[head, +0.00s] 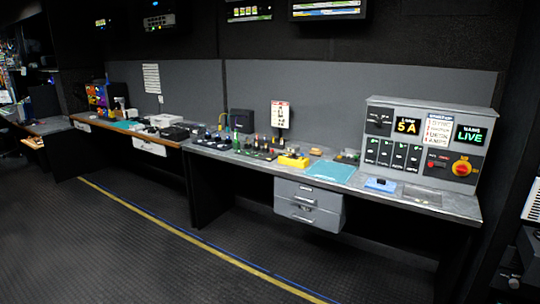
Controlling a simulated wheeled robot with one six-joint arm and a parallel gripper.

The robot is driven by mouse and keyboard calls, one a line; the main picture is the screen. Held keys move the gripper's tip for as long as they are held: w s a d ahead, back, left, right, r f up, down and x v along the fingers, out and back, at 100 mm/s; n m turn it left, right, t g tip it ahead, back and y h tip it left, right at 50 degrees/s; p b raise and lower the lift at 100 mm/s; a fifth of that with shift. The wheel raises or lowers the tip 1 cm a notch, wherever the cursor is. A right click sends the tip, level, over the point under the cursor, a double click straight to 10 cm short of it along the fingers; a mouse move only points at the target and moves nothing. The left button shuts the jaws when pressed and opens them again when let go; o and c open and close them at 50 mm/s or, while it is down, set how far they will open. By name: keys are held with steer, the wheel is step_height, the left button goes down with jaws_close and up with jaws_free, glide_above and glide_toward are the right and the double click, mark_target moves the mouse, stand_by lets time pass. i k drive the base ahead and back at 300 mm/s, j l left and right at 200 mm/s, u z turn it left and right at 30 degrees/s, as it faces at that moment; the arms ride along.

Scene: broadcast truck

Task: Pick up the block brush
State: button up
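I cannot pick out the block brush for certain at this distance. Several small items lie on the long grey bench (425,196). Among them are a yellow block-like thing (293,161) near the bench's middle and a small blue thing (380,184) near its right end. They are too small to tell whether either is a brush. A cluster of dark and coloured small items stands left of the yellow thing. My gripper is not in view.
A grey power panel (428,143) stands at the bench's right end. A teal mat (331,171) lies left of the blue thing. Grey drawers (309,204) hang under the bench. The dark floor (130,245), with yellow and blue lines, is clear in front.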

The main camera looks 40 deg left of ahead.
mark_target(315, 151)
steer(key=u, duration=1.3)
steer(key=z, duration=1.7)
steer(key=u, duration=1.7)
